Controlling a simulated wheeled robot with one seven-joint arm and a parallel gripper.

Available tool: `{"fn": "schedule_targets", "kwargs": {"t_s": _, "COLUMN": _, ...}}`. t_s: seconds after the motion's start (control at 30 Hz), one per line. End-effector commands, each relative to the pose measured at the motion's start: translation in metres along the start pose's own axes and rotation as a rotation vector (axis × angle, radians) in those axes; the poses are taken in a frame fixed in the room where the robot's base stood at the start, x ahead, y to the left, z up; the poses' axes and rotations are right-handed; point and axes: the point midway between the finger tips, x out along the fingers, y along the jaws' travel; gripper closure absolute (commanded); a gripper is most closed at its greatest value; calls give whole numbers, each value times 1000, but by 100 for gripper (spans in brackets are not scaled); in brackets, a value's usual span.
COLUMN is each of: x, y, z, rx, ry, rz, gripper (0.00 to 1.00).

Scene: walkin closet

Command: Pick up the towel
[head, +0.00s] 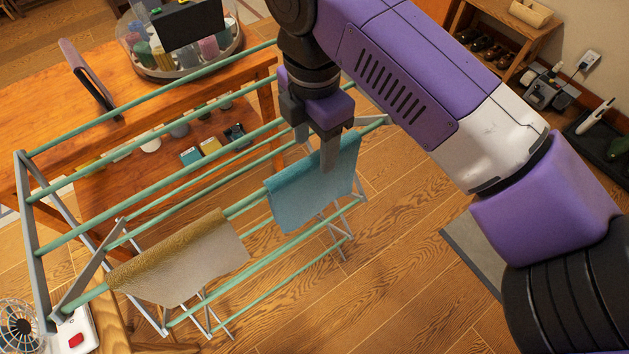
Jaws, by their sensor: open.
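A blue towel (301,203) hangs over a green rail of the drying rack (135,205), near the rack's right end. A second towel, tan and brown (185,262), hangs over the same rail further left. My gripper (315,150) points down at the blue towel's upper edge. One grey finger overlaps the front of the blue towel in the picture and the other shows at its back left. The jaws are open. I cannot tell whether the fingers touch the cloth. The part of the towel behind the near finger is hidden.
A wooden table (130,120) with a lower shelf of small items stands behind the rack. A round tray (165,70) of bottles is on top. A shoe shelf (495,45) stands at upper right. A fan (18,325) is at lower left.

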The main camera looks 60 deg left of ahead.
Motion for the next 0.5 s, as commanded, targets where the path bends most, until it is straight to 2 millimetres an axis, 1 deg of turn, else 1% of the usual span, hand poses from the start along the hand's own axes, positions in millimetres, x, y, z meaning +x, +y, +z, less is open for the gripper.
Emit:
{"fn": "schedule_targets", "kwargs": {"t_s": 0.17, "x": 16, "y": -1, "z": 0, "rx": 2, "ry": 1, "rz": 0, "gripper": 45}}
{"fn": "schedule_targets", "kwargs": {"t_s": 0.4, "x": 50, "y": 0, "z": 1, "rx": 3, "ry": 1, "rz": 1, "gripper": 45}}
{"fn": "schedule_targets", "kwargs": {"t_s": 0.5, "x": 58, "y": 0, "z": 1, "rx": 2, "ry": 0, "rz": 3, "gripper": 45}}
